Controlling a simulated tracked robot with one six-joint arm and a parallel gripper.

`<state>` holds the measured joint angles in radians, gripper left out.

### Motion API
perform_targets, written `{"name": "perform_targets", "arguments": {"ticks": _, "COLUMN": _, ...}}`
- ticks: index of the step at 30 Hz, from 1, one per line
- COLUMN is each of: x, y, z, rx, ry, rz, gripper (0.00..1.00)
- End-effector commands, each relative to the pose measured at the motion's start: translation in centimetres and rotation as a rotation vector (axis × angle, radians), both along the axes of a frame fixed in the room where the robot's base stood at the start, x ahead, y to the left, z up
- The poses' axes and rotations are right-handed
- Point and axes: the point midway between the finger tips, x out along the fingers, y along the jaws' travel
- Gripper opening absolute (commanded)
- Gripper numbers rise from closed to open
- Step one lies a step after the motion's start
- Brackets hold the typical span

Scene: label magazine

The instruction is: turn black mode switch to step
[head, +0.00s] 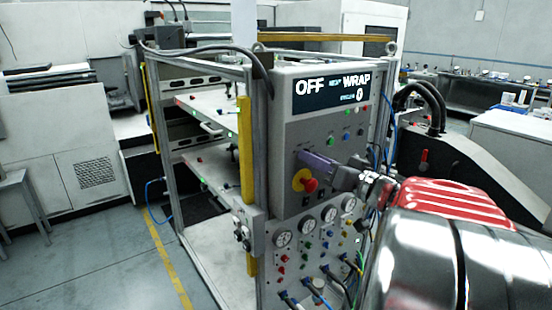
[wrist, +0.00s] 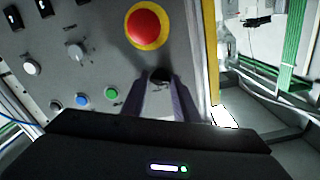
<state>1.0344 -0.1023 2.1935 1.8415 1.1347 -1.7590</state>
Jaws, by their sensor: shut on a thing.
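The black mode switch (wrist: 158,76) sits on the grey control panel (wrist: 88,75), just below the red emergency stop button with its yellow ring (wrist: 147,27) in the wrist view. My gripper (wrist: 162,86) is at the panel with its two fingers on either side of the switch, shut on it. In the head view my gripper (head: 303,155) reaches the panel just above the red stop button (head: 310,184), and the switch is hidden. The panel display (head: 333,87) reads OFF and WRAP.
Round gauges (head: 283,239) and hoses are below the panel. A yellow post (head: 246,150) stands at the panel's left edge.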

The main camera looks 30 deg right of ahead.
Motion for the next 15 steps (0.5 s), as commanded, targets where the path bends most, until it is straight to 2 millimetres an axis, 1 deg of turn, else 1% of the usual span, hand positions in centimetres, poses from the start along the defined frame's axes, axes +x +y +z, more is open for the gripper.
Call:
{"name": "perform_targets", "arguments": {"ticks": 1, "x": -0.02, "y": -0.05, "z": -0.02, "rx": 0.0, "ry": 0.001, "rz": -0.002, "gripper": 0.09}}
{"name": "perform_targets", "arguments": {"ticks": 3, "x": -0.02, "y": -0.06, "z": -0.02, "rx": 0.0, "ry": 0.001, "rz": -0.002, "gripper": 0.05}}
{"name": "perform_targets", "arguments": {"ticks": 4, "x": 0.03, "y": -0.69, "z": -0.07, "rx": 0.001, "ry": 0.0, "rz": -0.001, "gripper": 0.05}}
{"name": "perform_targets", "arguments": {"ticks": 7, "x": -0.01, "y": -0.32, "z": -0.04, "rx": 0.004, "ry": 0.001, "rz": -0.004, "gripper": 0.04}}
{"name": "perform_targets", "arguments": {"ticks": 15, "x": -0.03, "y": -0.19, "z": -0.04, "rx": 0.054, "ry": 0.003, "rz": -0.006, "gripper": 0.05}}
